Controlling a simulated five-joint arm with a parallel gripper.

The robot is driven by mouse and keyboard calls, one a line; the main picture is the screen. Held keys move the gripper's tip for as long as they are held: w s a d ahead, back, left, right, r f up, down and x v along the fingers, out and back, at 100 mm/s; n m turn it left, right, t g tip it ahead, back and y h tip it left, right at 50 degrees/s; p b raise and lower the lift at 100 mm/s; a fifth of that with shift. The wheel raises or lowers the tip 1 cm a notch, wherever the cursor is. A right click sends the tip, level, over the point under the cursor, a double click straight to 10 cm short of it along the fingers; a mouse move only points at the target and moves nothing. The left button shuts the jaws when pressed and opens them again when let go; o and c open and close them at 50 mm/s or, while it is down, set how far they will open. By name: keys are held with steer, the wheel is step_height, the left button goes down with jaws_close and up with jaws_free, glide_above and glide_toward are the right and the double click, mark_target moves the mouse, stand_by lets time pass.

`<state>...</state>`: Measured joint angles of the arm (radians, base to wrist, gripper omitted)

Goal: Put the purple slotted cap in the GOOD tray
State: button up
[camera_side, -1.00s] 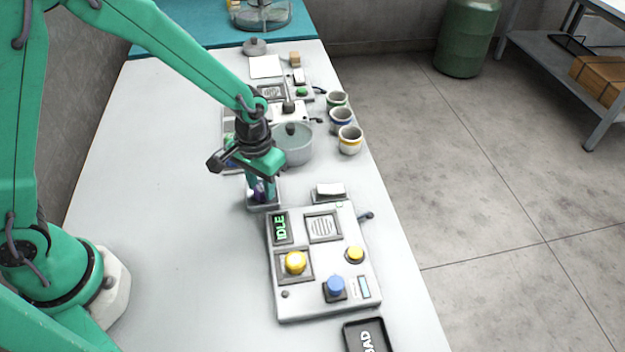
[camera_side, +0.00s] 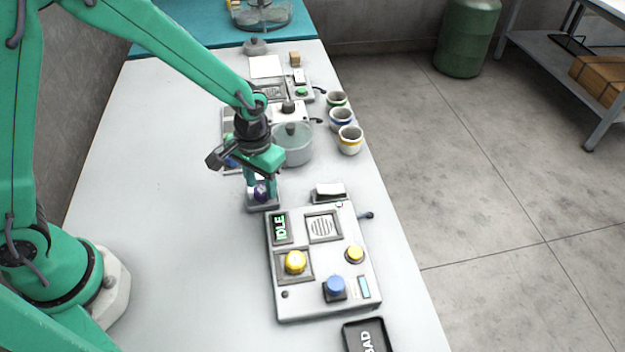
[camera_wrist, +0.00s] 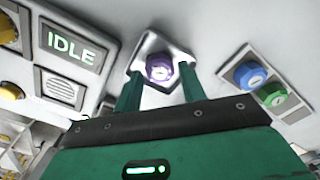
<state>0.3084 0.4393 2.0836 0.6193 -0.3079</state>
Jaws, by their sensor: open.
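The purple slotted cap (camera_side: 261,192) sits in a small grey square tray (camera_side: 263,208) on the bench, just behind the IDLE control panel. In the wrist view the purple cap (camera_wrist: 159,68) lies inside this tray, its slotted face visible. My gripper (camera_side: 262,186) is open above the tray, with one green finger on each side of the cap. The wrist view shows gaps between the cap and the fingers of my gripper (camera_wrist: 160,88). I cannot read any label on this tray. A black tray marked BAD (camera_side: 366,338) is at the front edge of the picture.
The control panel (camera_side: 322,270) with yellow and blue buttons stands close in front. Blue (camera_wrist: 249,74) and green (camera_wrist: 272,95) caps sit nearby. Several cups line the right edge. The bench's left side is clear.

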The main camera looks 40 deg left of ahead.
mark_target(259, 189)
step_height(259, 189, up, 11)
steer(key=shift+r, duration=0.2)
stand_by(0.4)
stand_by(0.5)
steer(key=s+a+r+t, duration=0.5)
steer(key=s+a+r, duration=0.6)
steer(key=s, duration=0.4)
steer(key=shift+a+t, duration=0.3)
steer(key=shift+a, duration=0.15)
stand_by(0.9)
